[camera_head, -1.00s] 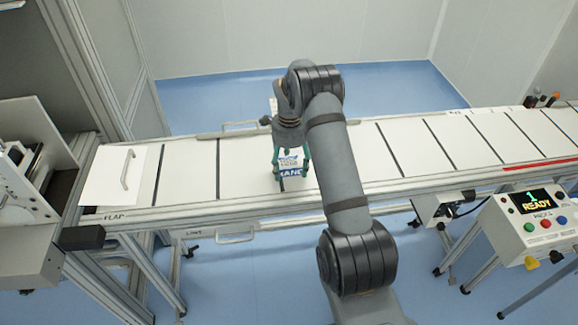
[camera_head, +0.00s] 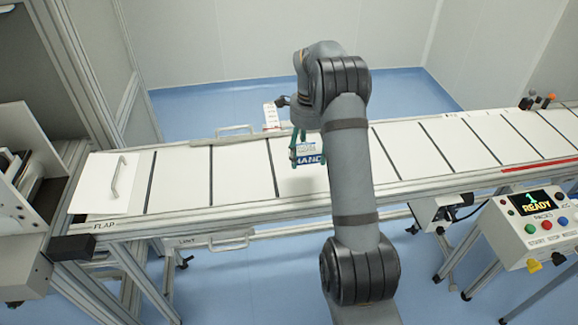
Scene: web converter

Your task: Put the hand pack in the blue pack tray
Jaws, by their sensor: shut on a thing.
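The hand pack (camera_head: 308,158) is a small white and blue pack with "HAND" lettering on its front. My gripper (camera_head: 301,142), with green fingers, is shut on it from above. The pack appears raised over the white panelled conveyor top; how far above it I cannot tell. My arm covers part of the gripper and the pack's right side. I cannot make out a blue pack tray in this view.
The long white conveyor (camera_head: 240,178) runs across the view, with a handled flap (camera_head: 108,182) at its left end. A control box reading "READY" (camera_head: 538,225) stands at right. A grey machine (camera_head: 22,200) stands at left. Small posts (camera_head: 537,102) rise at the far right edge.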

